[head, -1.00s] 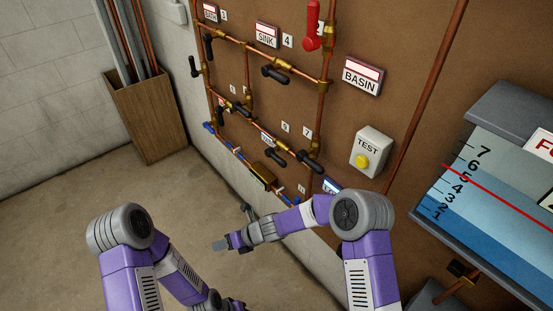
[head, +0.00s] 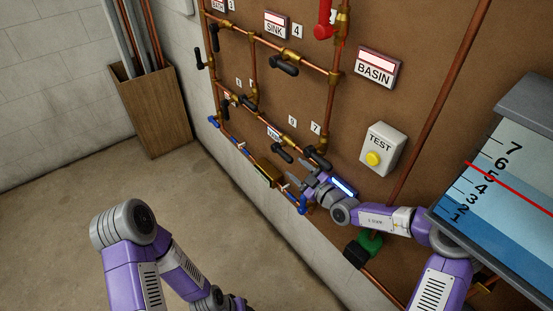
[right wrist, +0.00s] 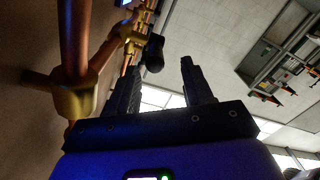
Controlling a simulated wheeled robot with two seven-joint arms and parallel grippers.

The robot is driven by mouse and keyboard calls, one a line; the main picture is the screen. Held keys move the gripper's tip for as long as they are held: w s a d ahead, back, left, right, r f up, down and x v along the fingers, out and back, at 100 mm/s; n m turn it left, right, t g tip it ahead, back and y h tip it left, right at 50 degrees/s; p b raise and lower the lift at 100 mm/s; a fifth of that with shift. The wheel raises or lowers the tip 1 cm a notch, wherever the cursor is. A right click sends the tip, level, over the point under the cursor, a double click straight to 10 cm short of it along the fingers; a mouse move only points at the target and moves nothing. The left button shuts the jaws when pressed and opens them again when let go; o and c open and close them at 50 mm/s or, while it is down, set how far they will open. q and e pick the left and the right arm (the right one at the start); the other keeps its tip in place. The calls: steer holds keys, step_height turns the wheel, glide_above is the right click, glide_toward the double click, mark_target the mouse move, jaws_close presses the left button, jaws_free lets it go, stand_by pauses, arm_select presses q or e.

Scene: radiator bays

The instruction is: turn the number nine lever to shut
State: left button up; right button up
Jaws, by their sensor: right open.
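Copper pipes with several black lever handles run over the brown wall panel. No number nine label is readable, so I cannot tell which lever is number nine. Near my right gripper (head: 309,180) are a black lever (head: 283,155), another black lever (head: 318,160) under the number 7 label (head: 315,128), and a blue handle (head: 302,205) on the lower pipe. The right gripper is open and empty, close to the panel. In the right wrist view, a black handle (right wrist: 154,52) shows beyond and between the open fingers (right wrist: 160,80). My left gripper is out of view.
A brass fitting (right wrist: 75,98) and pipe stand close left of the fingers in the right wrist view. A TEST box (head: 381,150) with a yellow button is on the panel. A blue gauge board (head: 500,190) juts out at right. Open floor (head: 200,190) lies left.

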mark_target(278, 150)
steer(key=shift+r+b+x, duration=0.2)
steer(key=shift+b+x, duration=0.35)
steer(key=shift+x, duration=1.3)
steer(key=shift+r+b+x, duration=0.15)
steer(key=shift+b+x, duration=0.35)
steer(key=shift+x, duration=1.35)
steer(key=shift+w+d, duration=0.15)
steer(key=shift+d, duration=0.05)
steer(key=shift+c, duration=0.5)
jaws_close()
